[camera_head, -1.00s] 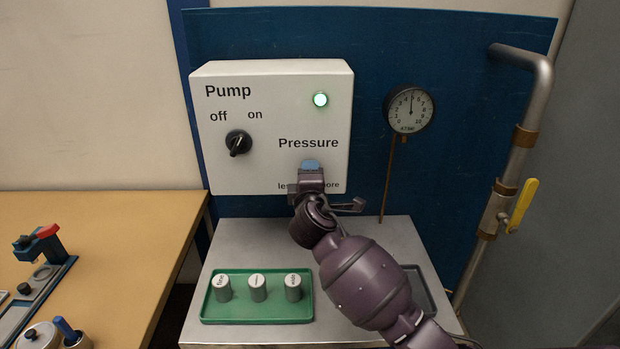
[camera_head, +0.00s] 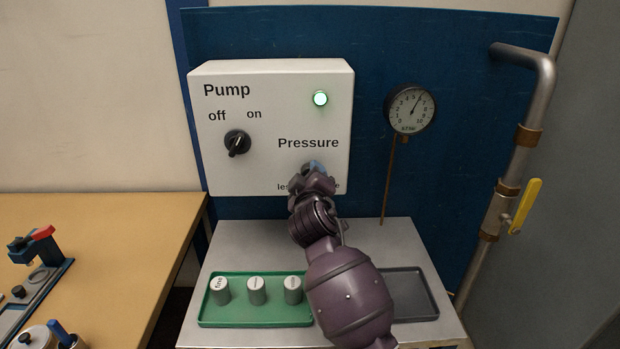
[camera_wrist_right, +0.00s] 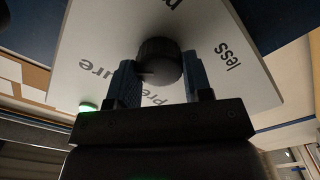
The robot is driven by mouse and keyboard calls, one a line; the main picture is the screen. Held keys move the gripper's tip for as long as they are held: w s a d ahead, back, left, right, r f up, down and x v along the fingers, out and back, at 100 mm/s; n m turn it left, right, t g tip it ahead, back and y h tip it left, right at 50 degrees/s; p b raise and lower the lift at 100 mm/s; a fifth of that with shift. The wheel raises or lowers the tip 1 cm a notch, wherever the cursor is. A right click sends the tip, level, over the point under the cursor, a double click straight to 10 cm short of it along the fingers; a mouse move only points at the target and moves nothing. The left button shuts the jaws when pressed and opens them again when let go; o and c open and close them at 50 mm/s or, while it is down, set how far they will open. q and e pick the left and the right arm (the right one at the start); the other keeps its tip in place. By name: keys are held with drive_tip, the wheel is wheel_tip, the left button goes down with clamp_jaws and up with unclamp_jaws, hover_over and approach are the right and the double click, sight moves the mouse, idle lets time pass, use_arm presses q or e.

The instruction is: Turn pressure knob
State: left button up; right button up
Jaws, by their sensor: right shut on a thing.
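The white pump box (camera_head: 270,110) carries the labels Pump and Pressure. The black pressure knob (camera_wrist_right: 160,62) sits between the two blue fingers of my right gripper (camera_wrist_right: 158,82) in the wrist view, and the gripper is shut on it. In the head view my right gripper (camera_head: 314,170) covers the knob below the Pressure label. The wrist view shows the box face strongly rotated. The round gauge (camera_head: 409,108) has its needle pointing up and to the right, near 6. My left gripper is not in view.
The pump switch (camera_head: 237,143) and a lit green lamp (camera_head: 320,98) are on the box. Below, a green tray (camera_head: 237,318) holds 3 grey cylinders, and a dark tray (camera_head: 425,295) shows no contents. A pipe with a yellow-handled valve (camera_head: 525,205) stands at the right.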

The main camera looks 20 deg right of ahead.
drive_tip(key=shift+f, duration=0.1)
idle(0.4)
drive_tip(key=o, duration=0.9)
drive_tip(key=shift+s, duration=0.1)
drive_tip(key=v, duration=1)
drive_tip(key=shift+s+a, duration=0.1)
drive_tip(key=shift+s, duration=0.2)
